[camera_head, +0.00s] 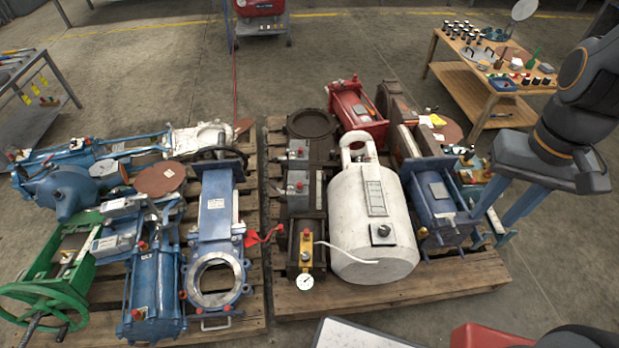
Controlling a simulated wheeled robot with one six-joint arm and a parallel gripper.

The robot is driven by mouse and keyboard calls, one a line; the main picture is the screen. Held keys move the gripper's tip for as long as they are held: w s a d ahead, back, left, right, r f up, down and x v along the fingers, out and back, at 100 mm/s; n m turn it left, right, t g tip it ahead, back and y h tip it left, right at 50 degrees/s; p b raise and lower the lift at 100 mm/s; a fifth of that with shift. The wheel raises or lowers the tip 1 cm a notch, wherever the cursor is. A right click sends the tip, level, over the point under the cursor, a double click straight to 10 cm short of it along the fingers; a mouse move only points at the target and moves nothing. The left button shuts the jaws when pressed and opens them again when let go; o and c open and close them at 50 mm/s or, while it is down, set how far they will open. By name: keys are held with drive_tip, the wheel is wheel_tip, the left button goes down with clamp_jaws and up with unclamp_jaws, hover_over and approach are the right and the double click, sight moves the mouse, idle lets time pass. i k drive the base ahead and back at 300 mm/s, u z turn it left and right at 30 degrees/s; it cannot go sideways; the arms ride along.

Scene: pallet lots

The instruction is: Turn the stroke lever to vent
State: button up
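My gripper (493,216) hangs at the right, with two blue fingers pointing down and apart. It is open, with nothing seen between the fingers. It is over the right edge of the right pallet, beside a blue cylinder unit (438,204). No part is readably marked as the stroke lever or its vent position. A yellow block with a red knob (306,242) sits at the front of the right pallet, above a round gauge (305,282). A red handle-like piece (262,236) sticks out from the left pallet's blue gate valve (216,215). Lettering is too small to read.
A large white cylinder (372,222) stands mid-pallet, between the yellow block and my gripper. The left pallet (240,323) is crowded with blue and green valves. A wooden table (464,82) with small items stands behind right. Bare floor lies behind the pallets.

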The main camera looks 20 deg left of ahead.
sight(282, 195)
drive_tip(key=z, duration=0.05)
drive_tip(key=k, duration=1.8)
drive_tip(key=u, duration=0.9)
drive_tip(key=i, duration=1.7)
